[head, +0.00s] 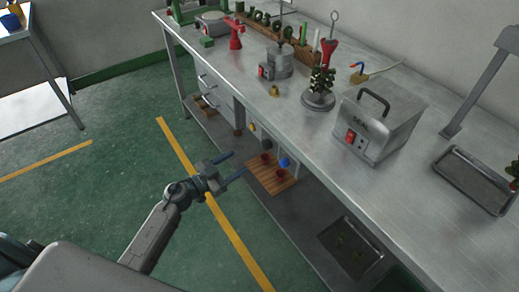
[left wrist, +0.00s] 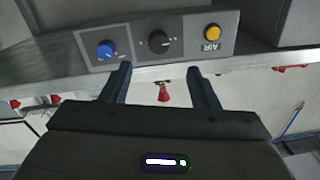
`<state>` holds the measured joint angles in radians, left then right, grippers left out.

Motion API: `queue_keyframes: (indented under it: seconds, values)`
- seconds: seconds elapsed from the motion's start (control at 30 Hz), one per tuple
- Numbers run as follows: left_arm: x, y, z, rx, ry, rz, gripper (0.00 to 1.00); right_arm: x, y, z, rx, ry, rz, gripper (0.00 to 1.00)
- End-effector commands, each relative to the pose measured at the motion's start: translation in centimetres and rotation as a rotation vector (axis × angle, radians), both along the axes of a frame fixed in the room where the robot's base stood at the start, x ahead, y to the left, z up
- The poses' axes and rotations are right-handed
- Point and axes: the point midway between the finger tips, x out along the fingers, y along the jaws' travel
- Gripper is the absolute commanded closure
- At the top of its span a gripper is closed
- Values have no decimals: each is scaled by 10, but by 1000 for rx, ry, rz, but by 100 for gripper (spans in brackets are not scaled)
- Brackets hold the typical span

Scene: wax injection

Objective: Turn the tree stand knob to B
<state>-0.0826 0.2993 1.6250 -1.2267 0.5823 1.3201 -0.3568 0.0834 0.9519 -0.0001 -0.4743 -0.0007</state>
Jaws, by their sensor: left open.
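A panel under the bench's front edge carries a black knob (head: 266,143), a blue knob (head: 285,162) and a yellow button (head: 252,127). In the left wrist view the panel appears upside down, with the black knob (left wrist: 160,43) between the blue knob (left wrist: 106,49) and the yellow AIR button (left wrist: 212,32). Small marks flank the black knob, too small to read. A dark green tree (head: 322,80) stands upright on a round metal stand (head: 318,101) on the bench. My left gripper (head: 239,163) is open and empty in front of the panel, apart from the knobs. My right gripper is out of view.
The steel bench (head: 400,185) carries a SEAL box (head: 375,125), a metal pot (head: 279,66) and a tray (head: 470,180). Below the panel, a wooden board (head: 268,180) with red items lies on the lower shelf. Green floor is free left of the bench.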

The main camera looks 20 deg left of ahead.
Motion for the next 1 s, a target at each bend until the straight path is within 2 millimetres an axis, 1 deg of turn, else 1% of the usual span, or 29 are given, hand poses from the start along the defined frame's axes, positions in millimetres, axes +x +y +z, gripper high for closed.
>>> queue_keyframes:
  seconds: [0.03,0.17,0.4,0.6,0.77,1.0]
  values:
    - [3,-3,4,-1,-4,-8,45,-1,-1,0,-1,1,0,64]
    - [16,-13,5,-2,-4,-8,45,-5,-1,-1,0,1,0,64]
    - [55,-39,5,-3,-3,-7,45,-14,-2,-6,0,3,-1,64]
    - [78,-55,3,-1,-1,-6,45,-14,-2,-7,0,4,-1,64]
    - [87,-61,3,0,-1,-6,45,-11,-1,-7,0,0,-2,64]
    - [88,-62,3,0,-1,-6,45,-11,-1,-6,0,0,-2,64]
